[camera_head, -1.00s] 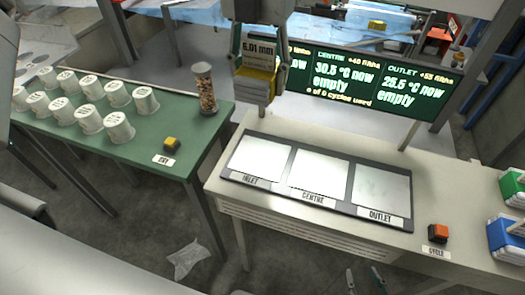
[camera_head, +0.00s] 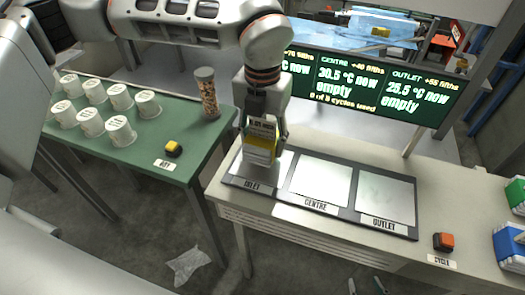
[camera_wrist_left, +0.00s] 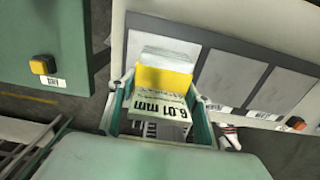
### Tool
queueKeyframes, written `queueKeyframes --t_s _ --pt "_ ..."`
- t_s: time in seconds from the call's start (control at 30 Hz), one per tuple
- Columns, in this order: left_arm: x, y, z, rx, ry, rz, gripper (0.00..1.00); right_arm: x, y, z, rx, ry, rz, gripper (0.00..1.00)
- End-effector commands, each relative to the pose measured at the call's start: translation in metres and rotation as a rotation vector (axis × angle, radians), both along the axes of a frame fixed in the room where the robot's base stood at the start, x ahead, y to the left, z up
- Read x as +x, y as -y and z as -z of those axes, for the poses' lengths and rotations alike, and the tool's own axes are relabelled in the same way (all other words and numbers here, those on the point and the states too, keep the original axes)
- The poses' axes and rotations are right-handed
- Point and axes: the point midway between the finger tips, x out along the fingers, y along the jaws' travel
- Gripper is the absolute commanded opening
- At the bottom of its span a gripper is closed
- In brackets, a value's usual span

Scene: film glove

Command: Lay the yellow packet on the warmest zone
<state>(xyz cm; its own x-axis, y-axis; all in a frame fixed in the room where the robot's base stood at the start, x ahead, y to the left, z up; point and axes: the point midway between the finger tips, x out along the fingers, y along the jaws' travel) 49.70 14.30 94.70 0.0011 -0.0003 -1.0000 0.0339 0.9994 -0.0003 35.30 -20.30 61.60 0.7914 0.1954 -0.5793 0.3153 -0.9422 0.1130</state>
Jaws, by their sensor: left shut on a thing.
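My left gripper (camera_head: 262,157) is shut on the yellow packet (camera_head: 260,149), which has a white label reading 6.01 mm. It holds the packet over the INLET zone; contact with the plate cannot be told. The packet (camera_wrist_left: 165,80) also shows between the fingers in the left wrist view. The INLET plate (camera_head: 284,165) is partly hidden. The CENTRE plate (camera_head: 320,181) and OUTLET plate (camera_head: 386,198) are bare. The display (camera_head: 370,85) reads CENTRE 30.5 °C, empty, and OUTLET 25.5 °C, empty; my arm hides the INLET reading. My right gripper (camera_head: 365,286) shows only spread fingertips at the bottom edge.
A green table (camera_head: 195,150) at left holds several white cups, a jar of pellets (camera_head: 207,95) and a yellow button (camera_head: 173,149). An orange CYCLE button (camera_head: 443,241) sits right of the plates. Green and blue boxes stand at the far right edge.

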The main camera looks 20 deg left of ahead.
Motion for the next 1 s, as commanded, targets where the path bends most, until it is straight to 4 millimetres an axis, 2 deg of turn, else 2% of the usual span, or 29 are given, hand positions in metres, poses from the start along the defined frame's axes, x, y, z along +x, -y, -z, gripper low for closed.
queueKeyframes --t_s 0.23,0.67,0.7,0.73,1.0 --pt "-0.001 0.000 0.035 0.000 -0.004 0.001 0.24 0.000 0.000 0.002 -0.002 0.000 0.000 0.40" --pt "-0.001 0.000 0.042 0.000 -0.003 0.000 0.24 0.001 0.001 0.003 -0.003 0.001 0.000 0.40" --pt "-0.001 0.000 0.041 0.000 -0.002 0.000 0.58 0.001 0.001 0.002 -0.003 0.001 0.000 0.40" --pt "-0.001 0.000 0.041 0.000 -0.002 0.000 0.65 0.001 0.001 0.002 -0.003 0.001 0.000 0.40" --pt "-0.001 0.000 0.041 0.000 -0.002 0.000 0.65 0.001 0.001 0.002 -0.002 0.002 0.000 0.40"
